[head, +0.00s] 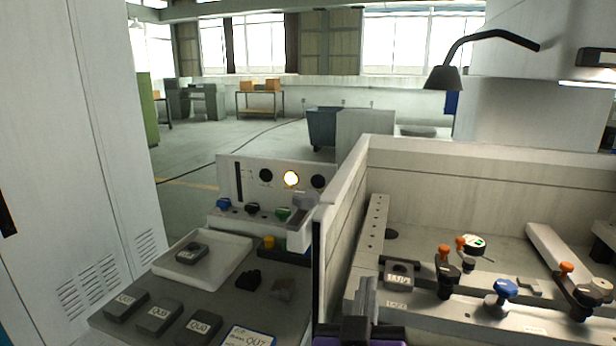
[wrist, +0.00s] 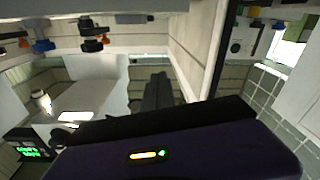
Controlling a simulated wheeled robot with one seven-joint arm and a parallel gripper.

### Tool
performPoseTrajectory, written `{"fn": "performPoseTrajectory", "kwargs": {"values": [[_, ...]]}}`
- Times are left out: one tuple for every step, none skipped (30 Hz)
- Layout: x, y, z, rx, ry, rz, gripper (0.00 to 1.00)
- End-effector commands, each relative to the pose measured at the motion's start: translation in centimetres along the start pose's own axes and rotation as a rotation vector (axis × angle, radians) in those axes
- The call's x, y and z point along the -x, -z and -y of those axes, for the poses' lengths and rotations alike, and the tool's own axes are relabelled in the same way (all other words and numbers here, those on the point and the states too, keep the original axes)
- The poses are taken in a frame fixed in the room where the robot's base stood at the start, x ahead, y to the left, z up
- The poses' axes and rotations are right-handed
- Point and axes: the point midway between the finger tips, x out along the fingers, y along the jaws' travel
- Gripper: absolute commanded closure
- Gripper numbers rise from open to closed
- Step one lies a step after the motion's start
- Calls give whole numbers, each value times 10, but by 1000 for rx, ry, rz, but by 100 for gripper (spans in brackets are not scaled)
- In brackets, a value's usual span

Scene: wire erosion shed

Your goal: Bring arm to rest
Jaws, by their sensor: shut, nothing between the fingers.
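My gripper (head: 366,296) shows at the bottom centre of the head view, its grey fingers pointing up in front of the machine's low wall. In the wrist view my gripper (wrist: 159,88) is shut, with its fingers together and nothing between them. Its purple housing with a lit yellow-green indicator fills the bottom of that view. I see no contact between the fingers and any object.
A grey bench (head: 143,283) at left holds a white tray (head: 215,268) with a dark block (head: 190,252), and several labelled blocks. A light wall (head: 340,215) divides it from the machine bed at right, with clamps and a blue knob (head: 505,289). A tall cabinet (head: 65,150) stands left.

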Motion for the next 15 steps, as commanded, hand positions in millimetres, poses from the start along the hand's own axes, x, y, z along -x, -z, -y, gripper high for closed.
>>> {"fn": "performPoseTrajectory", "kwargs": {"values": [[7, -14, 6, 24, 61, -12, 100], [12, -20, 10, 35, 98, -24, 100], [19, -30, 14, 46, 147, -39, 100], [25, -37, 16, 52, 182, -49, 100], [32, -43, 18, 57, 214, -59, 100], [41, -52, 19, 60, 253, -70, 100], [49, -59, 19, 61, 280, -79, 100], [56, -65, 19, 58, 306, -87, 100], [67, -73, 17, 56, 336, -95, 100], [75, -79, 16, 52, 357, -101, 100], [83, -84, 13, 46, 375, -106, 100], [94, -91, 10, 37, 398, -112, 100], [102, -96, 6, 30, 412, -115, 100], [111, -100, 2, 20, 425, -117, 100], [122, -106, -3, 9, 440, -120, 100]]}}
